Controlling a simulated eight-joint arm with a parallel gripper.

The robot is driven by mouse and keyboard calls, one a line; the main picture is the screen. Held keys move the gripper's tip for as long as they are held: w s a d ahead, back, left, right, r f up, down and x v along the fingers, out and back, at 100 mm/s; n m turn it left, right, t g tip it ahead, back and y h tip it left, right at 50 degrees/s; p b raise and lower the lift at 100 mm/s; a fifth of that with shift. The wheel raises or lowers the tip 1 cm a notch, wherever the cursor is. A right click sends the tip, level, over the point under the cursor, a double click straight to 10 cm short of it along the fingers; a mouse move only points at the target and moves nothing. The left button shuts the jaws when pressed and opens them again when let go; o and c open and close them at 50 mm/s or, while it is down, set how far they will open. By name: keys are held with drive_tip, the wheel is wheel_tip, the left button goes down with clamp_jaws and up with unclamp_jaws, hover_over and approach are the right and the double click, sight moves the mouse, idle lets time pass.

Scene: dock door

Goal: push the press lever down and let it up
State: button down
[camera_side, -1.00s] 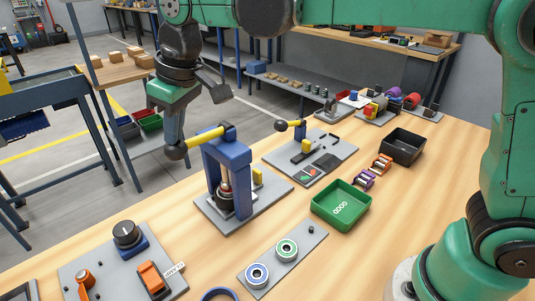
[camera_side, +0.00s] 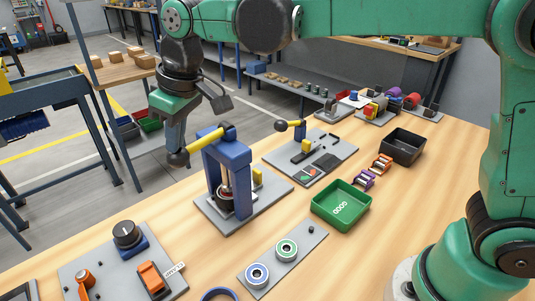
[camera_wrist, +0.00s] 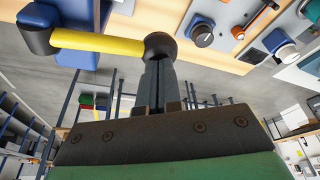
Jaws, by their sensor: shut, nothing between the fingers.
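The blue arbor press (camera_side: 228,178) stands on a grey base plate in the side view. Its yellow lever (camera_side: 208,143) points left from the pivot at the top and slopes down a little to a dark ball knob (camera_side: 177,158). My gripper (camera_side: 176,146) is shut and empty, pointing down with its fingertips at the knob from above. In the wrist view the closed fingers (camera_wrist: 159,66) end at the knob (camera_wrist: 160,46) and appear to touch it. The yellow lever (camera_wrist: 95,42) runs left from there to its dark hub.
A panel with a black dial (camera_side: 126,234) and orange switches lies at the front left. A second plate with a smaller yellow lever (camera_side: 297,123) stands behind the press. A green bin (camera_side: 341,205) and a black bin (camera_side: 402,146) sit to the right.

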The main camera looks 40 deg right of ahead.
drive_tip(key=shift+f, duration=0.6)
idle(0.3)
idle(0.6)
wheel_tip(320, 180, up, 10)
idle(1.1)
drive_tip(key=s+d+f+m+t, duration=0.2)
drive_tip(key=s+d+f+m, duration=0.1)
drive_tip(key=s+d+f, duration=0.3)
drive_tip(key=s+d+f+m+t+h, duration=0.1)
drive_tip(key=s+d+f+m+t, duration=0.1)
drive_tip(key=s+d+f, duration=0.4)
drive_tip(key=d+f+m, duration=0.1)
drive_tip(key=d, duration=0.3)
drive_tip(key=shift+s+d+f+h, duration=0.15)
drive_tip(key=shift+s+d+h, duration=0.1)
drive_tip(key=shift+h, duration=0.05)
